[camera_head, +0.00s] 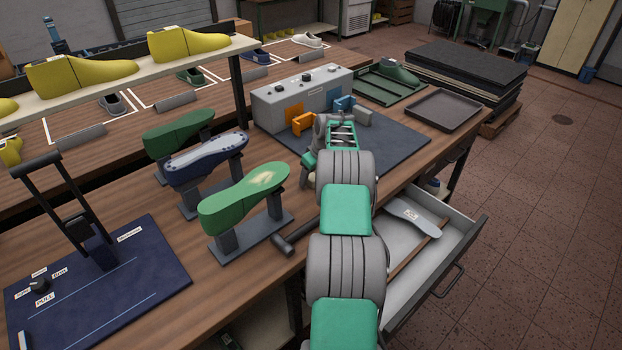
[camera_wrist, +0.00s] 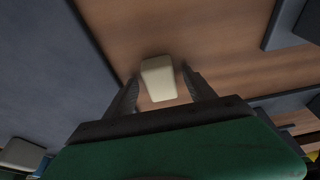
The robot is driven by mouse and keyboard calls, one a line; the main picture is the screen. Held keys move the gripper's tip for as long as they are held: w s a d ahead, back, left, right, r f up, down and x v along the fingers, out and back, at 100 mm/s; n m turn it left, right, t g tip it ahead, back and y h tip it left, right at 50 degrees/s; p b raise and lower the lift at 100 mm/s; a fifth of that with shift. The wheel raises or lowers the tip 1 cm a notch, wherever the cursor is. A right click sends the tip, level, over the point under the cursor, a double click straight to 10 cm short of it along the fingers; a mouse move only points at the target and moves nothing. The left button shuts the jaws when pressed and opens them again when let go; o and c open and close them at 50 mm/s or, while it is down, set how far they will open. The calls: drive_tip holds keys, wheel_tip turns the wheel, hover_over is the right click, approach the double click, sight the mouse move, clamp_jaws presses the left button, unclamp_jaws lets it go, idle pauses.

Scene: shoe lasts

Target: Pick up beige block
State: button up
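The beige block (camera_wrist: 158,82) lies on the brown wooden tabletop in the wrist view. My gripper (camera_wrist: 160,73) is open, with one dark finger on each side of the block. A narrow gap shows beside the block at each fingertip, so the fingers do not appear to touch it.
A dark blue-grey mat (camera_wrist: 50,70) lies just left of the block in the wrist view. In the head view, a green shoe last (camera_head: 245,196) on a stand is left of my arm. A grey control box (camera_head: 300,97) stands behind. An open drawer (camera_head: 463,238) is at right.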

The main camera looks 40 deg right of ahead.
clamp_jaws()
idle(0.5)
drive_tip(key=shift+r, duration=0.25)
wheel_tip(320, 180, up, 2)
drive_tip(key=shift+r+b, duration=0.2)
drive_tip(key=shift+b, duration=0.7)
drive_tip(key=s+a+r+b, duration=0.1)
drive_tip(key=s+r+b, duration=0.3)
drive_tip(key=s+r, duration=0.6)
drive_tip(key=s, duration=0.4)
drive_tip(key=shift+a, duration=0.4)
